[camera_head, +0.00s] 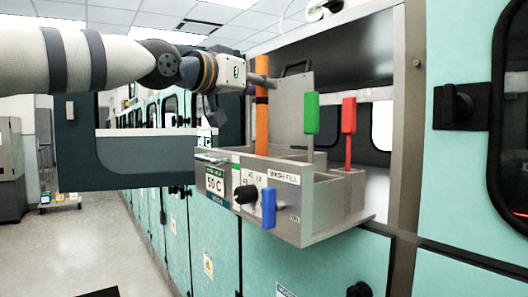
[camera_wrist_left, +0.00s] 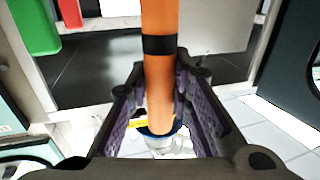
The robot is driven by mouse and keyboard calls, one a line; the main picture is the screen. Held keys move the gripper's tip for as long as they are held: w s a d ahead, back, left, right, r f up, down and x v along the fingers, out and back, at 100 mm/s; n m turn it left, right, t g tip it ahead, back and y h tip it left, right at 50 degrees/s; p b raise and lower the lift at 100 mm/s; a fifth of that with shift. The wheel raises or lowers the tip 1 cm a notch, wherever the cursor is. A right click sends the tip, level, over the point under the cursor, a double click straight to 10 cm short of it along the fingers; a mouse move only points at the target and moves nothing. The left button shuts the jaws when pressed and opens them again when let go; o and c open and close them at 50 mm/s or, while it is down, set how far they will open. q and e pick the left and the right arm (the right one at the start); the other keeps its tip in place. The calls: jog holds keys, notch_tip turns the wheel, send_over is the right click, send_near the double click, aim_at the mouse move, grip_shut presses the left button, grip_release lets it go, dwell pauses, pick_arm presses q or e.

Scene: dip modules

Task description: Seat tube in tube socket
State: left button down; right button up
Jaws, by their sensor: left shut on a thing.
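An orange tube (camera_head: 262,125) with a black band stands about upright over the grey module box (camera_head: 325,212). My left gripper (camera_head: 264,82) comes in from the left and is shut on the tube at its upper part. In the left wrist view the tube (camera_wrist_left: 159,80) runs between the two purple-lined fingers of the gripper (camera_wrist_left: 160,100). A blue ring (camera_wrist_left: 157,133) shows around the tube's far end there. In the head view the tube's lower end is hidden at the box's rim, so I cannot tell whether it sits in a socket. My right gripper is not in view.
A green handle (camera_head: 312,113) and a red handle (camera_head: 349,116) stand up right of the tube. The box front carries a black knob (camera_head: 246,194), a blue lever (camera_head: 269,208) and a 50 C display (camera_head: 215,184). Teal cabinets (camera_head: 474,203) flank the box.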

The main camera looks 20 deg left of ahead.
aim_at(258, 142)
pick_arm(q)
notch_tip(258, 142, down, 11)
jog(key=shift+w+f+p, duration=0.1)
jog(key=shift+f+p, duration=0.1)
jog(key=shift+p, duration=0.15)
jog(key=c, duration=1.4)
grip_release()
jog(key=shift+f, duration=0.15)
jog(key=shift+c, duration=0.2)
jog(key=shift+d, duration=0.1)
